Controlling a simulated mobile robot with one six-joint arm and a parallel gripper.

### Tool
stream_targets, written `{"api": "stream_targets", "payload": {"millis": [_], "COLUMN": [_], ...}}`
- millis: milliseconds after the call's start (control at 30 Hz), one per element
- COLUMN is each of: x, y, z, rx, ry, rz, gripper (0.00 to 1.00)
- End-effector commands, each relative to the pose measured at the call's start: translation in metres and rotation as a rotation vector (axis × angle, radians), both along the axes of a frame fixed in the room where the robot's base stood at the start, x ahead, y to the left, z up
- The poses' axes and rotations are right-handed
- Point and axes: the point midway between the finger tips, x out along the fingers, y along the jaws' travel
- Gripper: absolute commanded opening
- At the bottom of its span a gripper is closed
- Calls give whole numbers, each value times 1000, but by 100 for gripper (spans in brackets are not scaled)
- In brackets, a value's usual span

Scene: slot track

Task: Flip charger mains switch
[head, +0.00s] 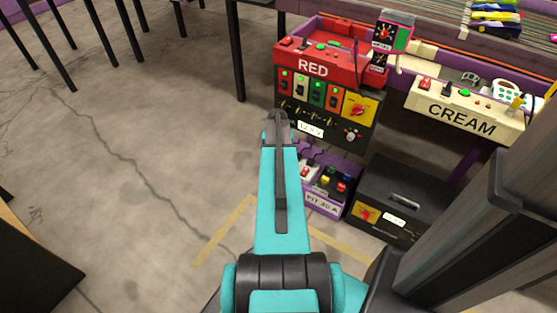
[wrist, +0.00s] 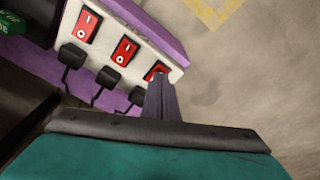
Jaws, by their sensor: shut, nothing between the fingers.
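In the wrist view, a white strip holds three red rocker switches: the left switch (wrist: 88,24), the middle switch (wrist: 124,51) and the right switch (wrist: 156,71). The left and middle ones show I and O marks. My gripper (wrist: 161,84) is shut and empty, its tips at the right switch and covering part of it; I cannot tell whether they touch. Which switch belongs to the charger is not clear. In the head view, my gripper (head: 278,120) is in front of the black panel (head: 338,132) under the RED station.
Black plugs (wrist: 105,77) stand below the switches on a purple surface. In the head view, a PIT 20 A box (head: 322,204) and a black case (head: 404,200) stand right of my arm. The CREAM station (head: 462,118) is farther right.

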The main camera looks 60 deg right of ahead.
Motion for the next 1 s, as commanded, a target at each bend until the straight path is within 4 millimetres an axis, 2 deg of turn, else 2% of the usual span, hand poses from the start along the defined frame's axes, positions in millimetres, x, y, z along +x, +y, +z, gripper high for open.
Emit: {"api": "stream_targets", "payload": {"millis": [1000], "x": [0], "y": [0], "z": [-10], "rx": [0], "ry": [0], "rz": [1], "gripper": [0]}}
